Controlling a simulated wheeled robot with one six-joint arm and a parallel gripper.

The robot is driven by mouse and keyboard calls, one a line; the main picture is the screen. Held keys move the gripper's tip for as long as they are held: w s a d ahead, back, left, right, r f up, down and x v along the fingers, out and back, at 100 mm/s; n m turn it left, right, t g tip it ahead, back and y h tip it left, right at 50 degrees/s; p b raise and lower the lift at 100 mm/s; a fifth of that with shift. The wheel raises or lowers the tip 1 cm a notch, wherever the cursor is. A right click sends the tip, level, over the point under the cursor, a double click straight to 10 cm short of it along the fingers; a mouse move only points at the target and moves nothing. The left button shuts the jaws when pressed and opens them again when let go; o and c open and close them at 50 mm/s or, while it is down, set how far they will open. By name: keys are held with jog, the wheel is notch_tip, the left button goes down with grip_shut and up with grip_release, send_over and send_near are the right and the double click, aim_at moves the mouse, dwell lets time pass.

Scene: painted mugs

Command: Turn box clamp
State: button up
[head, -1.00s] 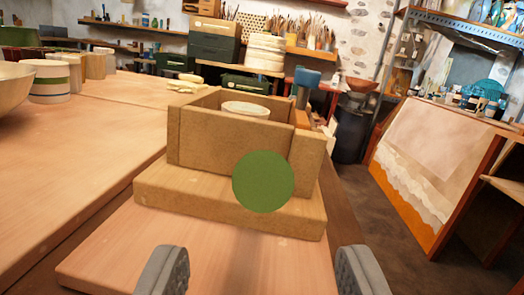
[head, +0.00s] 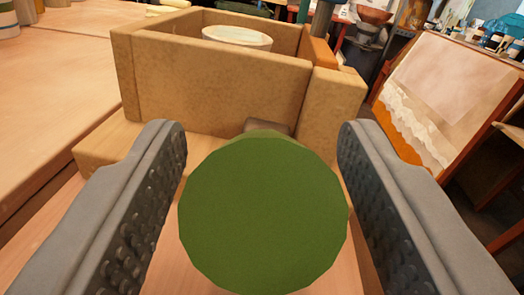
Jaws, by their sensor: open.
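The clamp's round green knob (head: 263,215) faces me in the lower middle of the head view. A short grey shaft (head: 268,127) shows behind it, leading toward the box. The wooden box (head: 220,80) stands behind the knob, with a round pale-topped piece (head: 237,36) inside it. My gripper (head: 264,150) is open, one finger on each side of the knob. A gap shows between the knob and each finger, so it holds nothing. The knob hides part of the box's base.
The wooden table (head: 50,75) spreads to the left, mostly bare nearby. A leaning painted panel (head: 450,85) stands at the right beyond the table. An orange block (head: 322,55) sits at the box's right side.

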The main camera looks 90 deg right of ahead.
aim_at(268, 127)
grip_shut()
jog(key=shift+d+r+y, duration=0.35)
jog(key=shift+r+y, duration=0.15)
jog(key=shift+y, duration=0.2)
jog(key=shift+d+r+y, duration=0.35)
jog(key=shift+r+y, duration=0.1)
jog(key=shift+y, duration=0.25)
jog(key=y, duration=0.1)
jog(key=d+r+y, duration=0.1)
jog(key=shift+d+r+g+y, duration=0.1)
jog(key=shift+d+g+y, duration=0.15)
jog(key=shift+g+y, duration=0.15)
jog(key=d+y, duration=0.1)
jog(key=d+r+y, duration=0.1)
jog(key=y, duration=0.1)
jog(key=shift+w+d+m, duration=0.1)
jog(key=shift+d+m, duration=0.05)
jog(key=shift+m, duration=0.15)
jog(key=shift+d+y, duration=1)
jog(key=shift+y, duration=0.6)
